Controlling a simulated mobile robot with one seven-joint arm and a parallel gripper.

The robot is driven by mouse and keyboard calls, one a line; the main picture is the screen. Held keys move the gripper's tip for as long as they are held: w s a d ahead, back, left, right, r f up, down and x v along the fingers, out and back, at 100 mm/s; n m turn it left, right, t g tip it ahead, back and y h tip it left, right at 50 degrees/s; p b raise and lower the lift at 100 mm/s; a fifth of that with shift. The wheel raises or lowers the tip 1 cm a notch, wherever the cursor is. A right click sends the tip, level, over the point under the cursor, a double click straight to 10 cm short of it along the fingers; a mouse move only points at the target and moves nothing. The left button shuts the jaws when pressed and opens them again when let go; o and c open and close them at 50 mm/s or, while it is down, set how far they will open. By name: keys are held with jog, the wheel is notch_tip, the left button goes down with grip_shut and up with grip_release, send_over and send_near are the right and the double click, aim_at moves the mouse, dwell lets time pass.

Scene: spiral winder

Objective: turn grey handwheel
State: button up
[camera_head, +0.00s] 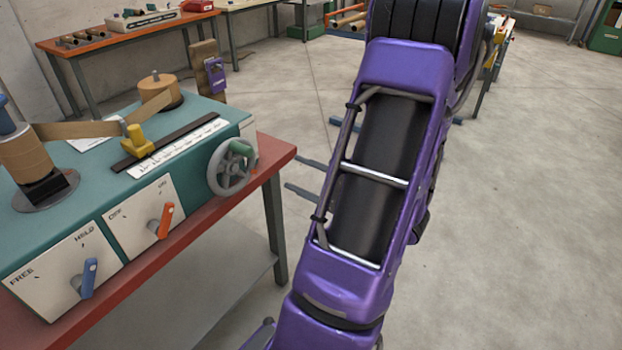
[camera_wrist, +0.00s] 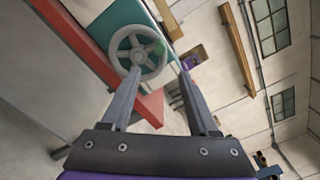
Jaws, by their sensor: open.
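The grey handwheel (camera_head: 229,174) is mounted on the right end face of the teal winder housing (camera_head: 86,190). It is a spoked ring with a green handle (camera_head: 240,148). In the wrist view the handwheel (camera_wrist: 137,55) shows ahead of the fingertips, mostly around and beyond the left finger. My gripper (camera_head: 291,172) is to the right of the handwheel with a clear gap, its dark fingers pointing toward it. In the wrist view my gripper (camera_wrist: 159,70) is open, with nothing held between the fingers. My purple arm hides the gripper's base in the head view.
The winder stands on a red-topped table (camera_head: 268,150). An orange lever (camera_head: 165,221) and a blue lever (camera_head: 88,278) stick out from its front panels. A yellow slider (camera_head: 137,141) sits by the scale on top. The floor right of the table is open.

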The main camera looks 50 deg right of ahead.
jog(key=shift+s, duration=1.2)
jog(key=shift+w, duration=0.1)
